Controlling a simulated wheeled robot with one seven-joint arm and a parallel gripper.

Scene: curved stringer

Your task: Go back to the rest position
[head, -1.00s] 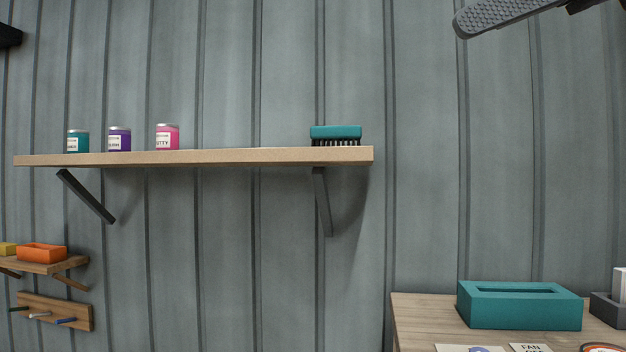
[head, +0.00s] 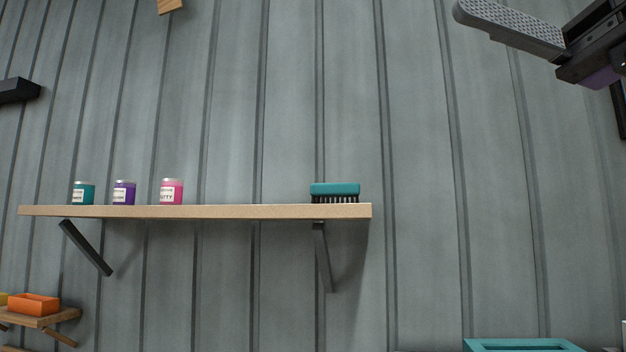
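Part of my gripper (head: 510,27) shows at the upper right of the head view, in front of the grey wall. One long grey finger with a textured face points left from a dark body (head: 598,45) with a purple patch. A second finger cannot be made out clearly, so its opening is unclear. No object shows in it. The gripper appears up and to the right of the wooden shelf (head: 250,212), apart from it in the picture. A teal brush (head: 335,190) lies bristles down on the shelf's right end.
A teal jar (head: 83,194), a purple jar (head: 124,193) and a pink jar (head: 171,192) stand on the shelf's left part. An orange tray (head: 34,305) sits on a lower shelf at left. A teal box (head: 522,345) shows at bottom right.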

